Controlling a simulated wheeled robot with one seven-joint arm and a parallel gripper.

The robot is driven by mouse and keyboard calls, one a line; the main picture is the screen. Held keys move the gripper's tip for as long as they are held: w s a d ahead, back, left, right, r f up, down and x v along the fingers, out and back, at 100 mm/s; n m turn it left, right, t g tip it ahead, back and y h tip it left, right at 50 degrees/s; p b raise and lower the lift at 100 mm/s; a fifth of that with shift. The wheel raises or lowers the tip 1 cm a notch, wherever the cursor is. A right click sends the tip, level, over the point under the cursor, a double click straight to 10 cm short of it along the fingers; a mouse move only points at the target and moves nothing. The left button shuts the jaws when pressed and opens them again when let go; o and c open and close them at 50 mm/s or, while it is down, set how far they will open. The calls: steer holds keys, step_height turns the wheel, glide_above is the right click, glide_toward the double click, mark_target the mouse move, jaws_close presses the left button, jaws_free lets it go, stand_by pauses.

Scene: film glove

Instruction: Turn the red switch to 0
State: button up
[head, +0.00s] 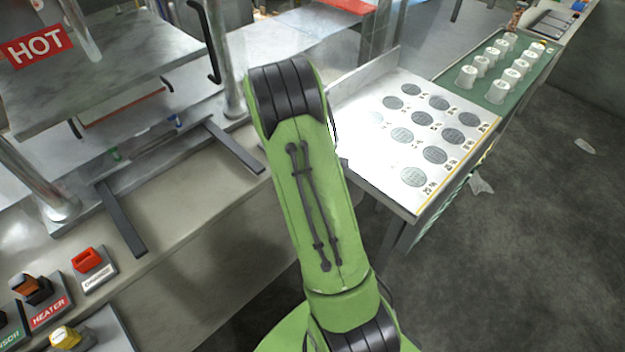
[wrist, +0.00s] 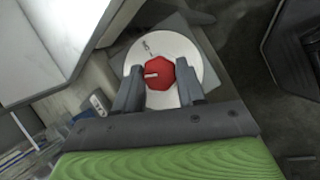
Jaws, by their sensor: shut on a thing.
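The red switch (wrist: 164,72) is a faceted red knob on a round white dial (wrist: 199,55) in the wrist view. A pale pointer mark on the knob points to the left in that view. A small dark character is printed on the dial above and left of the knob; I cannot read it surely. My gripper (wrist: 160,68) has one finger on each side of the knob and is shut on it. In the head view I cannot see the gripper or this switch; my green arm covers the middle.
In the head view, a metal plate with dark round pads (head: 434,155) stands right, with a green tray (head: 461,98) of white cups beyond. A press with a HOT sign (head: 40,47) is at left. Other controls, including a red rocker (head: 87,260), are at lower left.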

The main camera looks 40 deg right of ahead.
steer(key=n+t+b, duration=0.1)
steer(key=n, duration=0.1)
steer(key=n+t+b, duration=0.1)
steer(key=n+b, duration=0.1)
steer(key=shift+s+f+h+b, duration=0.1)
steer(key=shift+s+h+b, duration=0.05)
steer(key=shift+h+b, duration=0.15)
steer(key=shift+n+t, duration=0.3)
steer(key=o, duration=1.1)
steer(key=shift+c, duration=0.2)
steer(key=v, duration=1.5)
steer(key=shift+a+r, duration=0.25)
steer(key=shift+r, duration=0.05)
